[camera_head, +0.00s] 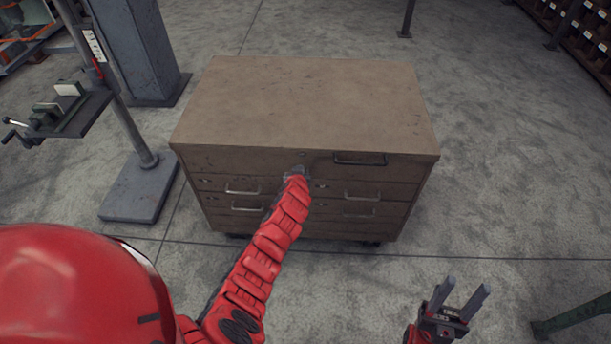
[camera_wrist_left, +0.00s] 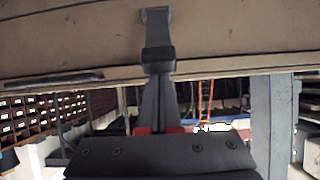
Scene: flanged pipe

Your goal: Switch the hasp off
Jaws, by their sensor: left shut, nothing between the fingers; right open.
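The brown cabinet (camera_head: 300,100) stands in the middle of the head view, its drawer front facing me. A narrow grey metal strap with a small end plate, which looks like the hasp (camera_wrist_left: 156,28), lies on the cabinet surface at the top of the left wrist view. My left gripper (camera_head: 297,171) is at the upper middle of the cabinet front and hides most of the hasp there. In the left wrist view its fingers (camera_wrist_left: 158,60) are shut and empty, with tips at the strap's end; I cannot tell whether they touch. My right gripper (camera_head: 462,298) is open and empty, low at right, away from the cabinet.
A dark handle (camera_head: 359,159) is on the top drawer, right of my left gripper. Lower drawers have metal handles (camera_head: 242,191). A vise stand (camera_head: 140,190) and a grey post (camera_head: 140,50) are left of the cabinet.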

